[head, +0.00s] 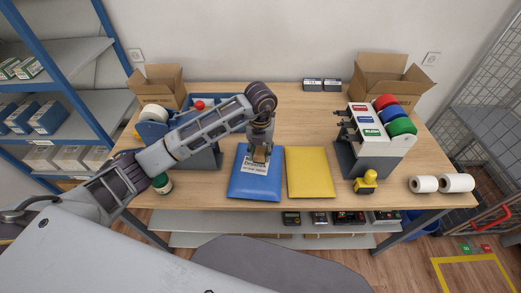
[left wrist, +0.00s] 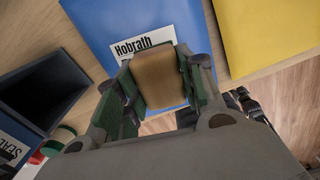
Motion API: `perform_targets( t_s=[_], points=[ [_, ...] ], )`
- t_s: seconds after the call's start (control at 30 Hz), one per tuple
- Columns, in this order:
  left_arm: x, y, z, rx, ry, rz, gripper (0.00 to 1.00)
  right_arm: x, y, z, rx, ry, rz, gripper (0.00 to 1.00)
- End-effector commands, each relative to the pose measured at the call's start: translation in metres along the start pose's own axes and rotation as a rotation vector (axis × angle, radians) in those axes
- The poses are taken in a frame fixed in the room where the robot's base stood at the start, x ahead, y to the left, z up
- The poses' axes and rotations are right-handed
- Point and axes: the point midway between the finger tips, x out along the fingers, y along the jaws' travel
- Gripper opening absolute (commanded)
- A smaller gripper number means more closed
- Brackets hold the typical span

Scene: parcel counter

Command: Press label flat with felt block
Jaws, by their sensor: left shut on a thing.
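My left gripper (head: 260,150) is shut on the tan felt block (left wrist: 154,76), held between its green-lined fingers. It is over the blue padded parcel (head: 255,188) at the table's front middle. A white label (head: 247,167) with dark print is on the blue parcel, and it also shows in the left wrist view (left wrist: 143,43), reading "Hobrath". The block and fingers hide part of the label. I cannot tell whether the block touches the label, or whether the label lies fully flat.
A yellow parcel (head: 310,172) lies just right of the blue one. A grey stand (head: 370,145) with coloured rolls, a yellow-handled stamp (head: 366,182) and white paper rolls (head: 456,183) are further right.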

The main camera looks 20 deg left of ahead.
Motion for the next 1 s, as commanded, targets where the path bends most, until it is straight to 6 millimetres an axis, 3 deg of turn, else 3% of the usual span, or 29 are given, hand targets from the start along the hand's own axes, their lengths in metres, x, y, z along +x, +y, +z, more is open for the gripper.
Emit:
perform_targets(
  t_s=[0.43,1.0],
  points=[
    [0.038,0.0,0.0,0.0,-0.001,-0.001,0.11,0.023,0.008,0.004,0.001,-0.002,0.008,0.4],
    [0.042,0.0,0.0,0.0,-0.001,0.0,0.11,0.025,0.0,0.002,0.002,0.0,0.001,0.4]
  ],
)
